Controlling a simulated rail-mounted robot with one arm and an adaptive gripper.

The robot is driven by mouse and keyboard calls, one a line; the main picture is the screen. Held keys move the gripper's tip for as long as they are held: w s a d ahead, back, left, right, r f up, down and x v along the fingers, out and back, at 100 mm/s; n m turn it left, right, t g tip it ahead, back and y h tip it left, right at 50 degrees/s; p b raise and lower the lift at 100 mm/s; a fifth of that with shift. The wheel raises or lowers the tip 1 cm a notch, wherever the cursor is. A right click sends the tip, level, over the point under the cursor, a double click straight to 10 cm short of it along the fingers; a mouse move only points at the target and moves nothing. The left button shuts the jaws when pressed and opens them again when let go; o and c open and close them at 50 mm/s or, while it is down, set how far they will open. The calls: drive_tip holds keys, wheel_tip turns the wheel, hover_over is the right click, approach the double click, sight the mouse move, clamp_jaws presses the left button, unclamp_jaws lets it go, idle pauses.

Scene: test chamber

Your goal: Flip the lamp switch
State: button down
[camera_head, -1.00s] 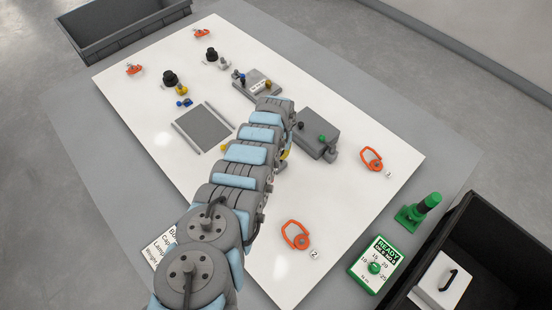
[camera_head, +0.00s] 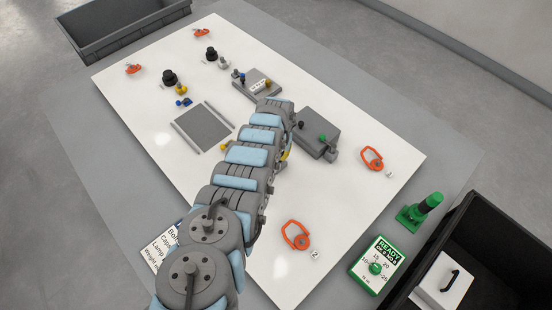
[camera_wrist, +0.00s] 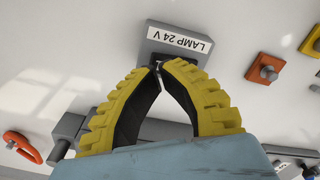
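The grey lamp switch box (camera_wrist: 208,58) carries a white label reading "LAMP 24 V" and stands at the top middle of the wrist view. My gripper (camera_wrist: 157,67) has yellow ribbed fingers with dark inner pads. Its tips come together at the front of the box, just below the label. They cover the switch lever, so I cannot tell its position or whether the tips touch it. In the head view my arm hides most of the gripper and the switch area.
A grey box (camera_head: 318,134) with black and green knobs stands right of my arm. Orange rings (camera_head: 372,158) lie on the white board (camera_head: 370,215). A black bin (camera_head: 510,265) and a green READY device (camera_head: 377,266) are at the lower right.

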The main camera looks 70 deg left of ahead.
drive_tip(key=shift+f+b, duration=1.2)
drive_tip(key=shift+f, duration=0.2)
idle(0.9)
drive_tip(key=shift+r, duration=0.15)
drive_tip(key=shift+r+p, duration=3.45)
drive_tip(key=shift+p, duration=0.25)
